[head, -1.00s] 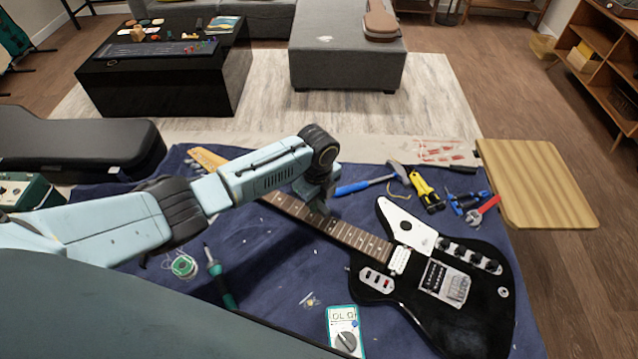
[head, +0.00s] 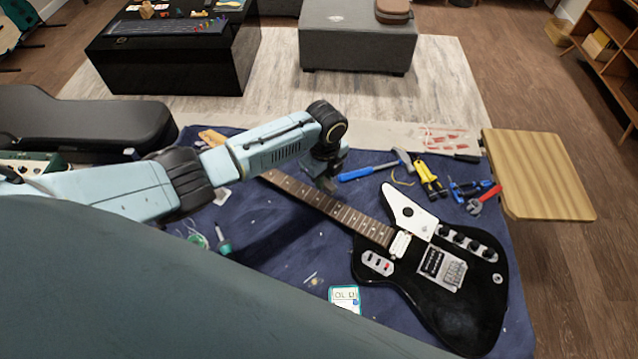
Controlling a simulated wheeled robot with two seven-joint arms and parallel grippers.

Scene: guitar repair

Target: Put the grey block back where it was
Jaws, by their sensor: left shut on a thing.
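My left gripper (head: 327,183) reaches in from the left and points down over the fretboard of the black guitar (head: 480,305). It is shut on a small grey piece at its fingertips, which looks like the grey block; the fingers and wrist hide most of it. I cannot tell whether the piece touches the neck or is above it. The guitar lies on the blue cloth (head: 265,265), its neck running to the upper left, partly behind my arm. My right gripper is not in view.
A blue-handled hammer (head: 370,172), yellow-handled tool (head: 428,178), blue pliers (head: 468,190) and red wrench (head: 486,198) lie behind the guitar. A wooden board (head: 540,175) is at the right. A black case (head: 85,125) is at the left.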

